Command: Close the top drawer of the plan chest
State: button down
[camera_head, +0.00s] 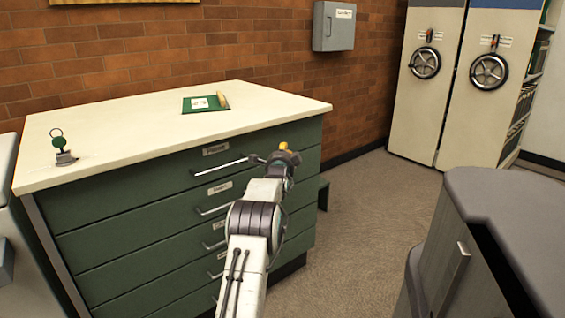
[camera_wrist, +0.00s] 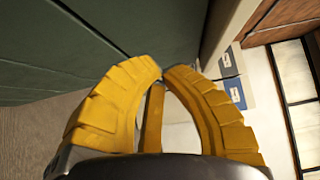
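The plan chest (camera_head: 190,233) is green with a white top, and its drawers have labels and metal bar handles. The top drawer (camera_head: 140,190) looks about flush with the drawers below; I cannot tell whether a small gap remains. Its handle (camera_head: 221,166) runs toward my gripper (camera_head: 284,152), which is in front of the drawer's right part. The wrist view shows the yellow fingers (camera_wrist: 162,76) with their tips together and nothing visible between them. Green drawer fronts (camera_wrist: 95,40) fill that view's left side, close to the fingertips. Contact with the drawer or handle cannot be made out.
A green folder (camera_head: 205,104) and a small stand with a green disc (camera_head: 61,142) lie on the chest top. A grey-topped cabinet (camera_head: 510,215) stands at the right. Carpet (camera_head: 365,205) between is clear. Mobile shelving (camera_head: 425,95) stands at the back.

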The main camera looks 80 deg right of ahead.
jog(key=a, duration=0.6)
jog(key=shift+s+a, duration=0.35)
dwell(0.4)
